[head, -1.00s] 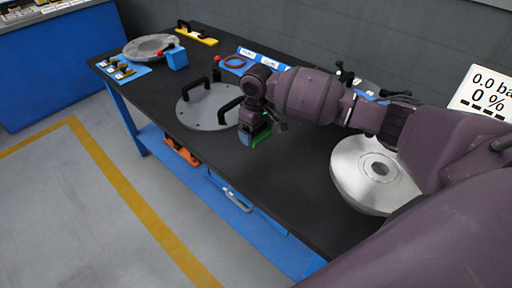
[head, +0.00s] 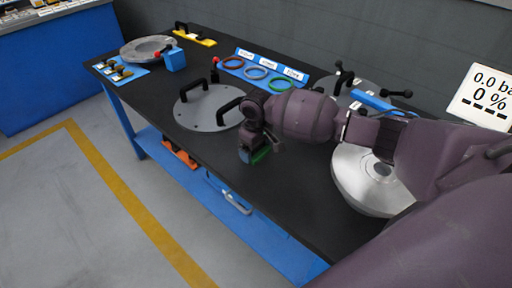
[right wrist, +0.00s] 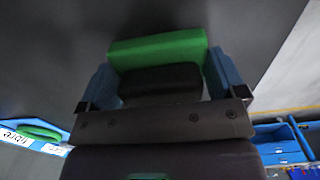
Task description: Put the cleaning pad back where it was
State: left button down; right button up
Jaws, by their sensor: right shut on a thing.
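The cleaning pad is a green block with a dark grip, seen between the two blue fingers of my right gripper (right wrist: 160,85) in the right wrist view. Its green part (right wrist: 158,47) faces away from the wrist. In the head view my right gripper (head: 257,154) points down over the front middle of the black bench, with a bit of the green pad (head: 262,155) showing at its tip. I cannot tell whether the pad touches the bench top. My left gripper is not in view.
A grey round plate with black handles (head: 205,108) lies just left of my right gripper. A silver flanged part (head: 365,183) stands to the right under my arm. A blue tray (head: 263,73) with coloured rings is behind.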

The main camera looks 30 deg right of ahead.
jog(key=o, duration=0.7)
jog(key=shift+f, duration=0.15)
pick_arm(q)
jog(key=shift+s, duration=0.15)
pick_arm(e)
notch_tip(320, 180, up, 12)
jog(key=shift+f+p, duration=0.2)
jog(key=shift+p, duration=0.85)
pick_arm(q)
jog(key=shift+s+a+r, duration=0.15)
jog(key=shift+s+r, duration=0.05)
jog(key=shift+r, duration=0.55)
pick_arm(e)
jog(key=shift+r, duration=0.4)
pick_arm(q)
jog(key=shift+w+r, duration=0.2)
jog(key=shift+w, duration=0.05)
